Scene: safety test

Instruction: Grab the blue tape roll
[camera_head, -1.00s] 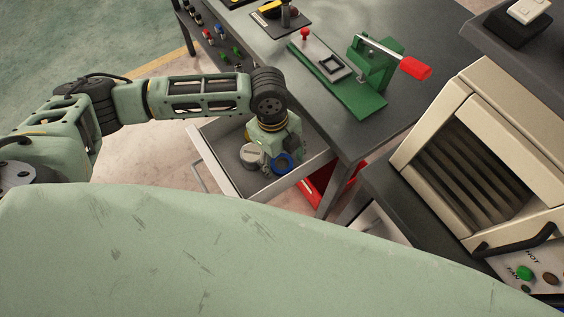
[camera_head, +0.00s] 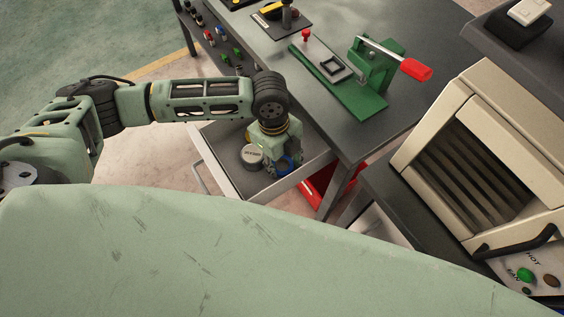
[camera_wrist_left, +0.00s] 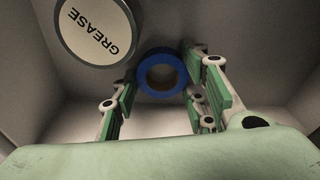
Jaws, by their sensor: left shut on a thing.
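The blue tape roll (camera_wrist_left: 160,53) lies in the open drawer (camera_head: 277,186). In the left wrist view it sits between the two green-padded fingers of my left gripper (camera_wrist_left: 160,84), which is shut on it. In the head view my left gripper (camera_head: 286,160) points down into the drawer near its right wall. Only a little of the blue tape roll (camera_head: 283,163) shows there, as the gripper covers most of it. My right gripper is not in view.
A round grease tin (camera_head: 252,157) stands in the drawer just left of my gripper, and it also shows in the left wrist view (camera_wrist_left: 95,28). The drawer walls are close around. The grey workbench (camera_head: 350,135) with a green lever press (camera_head: 375,68) rises beside the drawer. A red bin (camera_head: 318,190) is below.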

